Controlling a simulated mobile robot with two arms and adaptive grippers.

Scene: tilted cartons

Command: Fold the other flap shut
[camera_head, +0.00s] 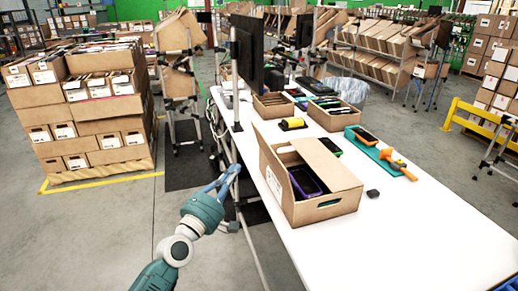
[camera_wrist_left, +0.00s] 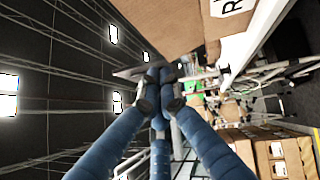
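An open brown carton (camera_head: 322,211) stands on the white table. Its left flap (camera_head: 272,168) stands up. Its right flap (camera_head: 331,165) slants inward over the right part of the opening. A dark purple tray-like item (camera_head: 304,182) shows inside between the flaps. My left gripper (camera_head: 232,172) is left of the carton, off the table's left edge and apart from the flap. In the left wrist view its blue fingers (camera_wrist_left: 158,75) come together at the tips with nothing seen between them. A brown carton surface (camera_wrist_left: 165,25) shows above them. My right gripper is not in view.
A yellow roll (camera_head: 293,124) and more open cartons (camera_head: 333,114) stand behind. The table's front right is clear.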

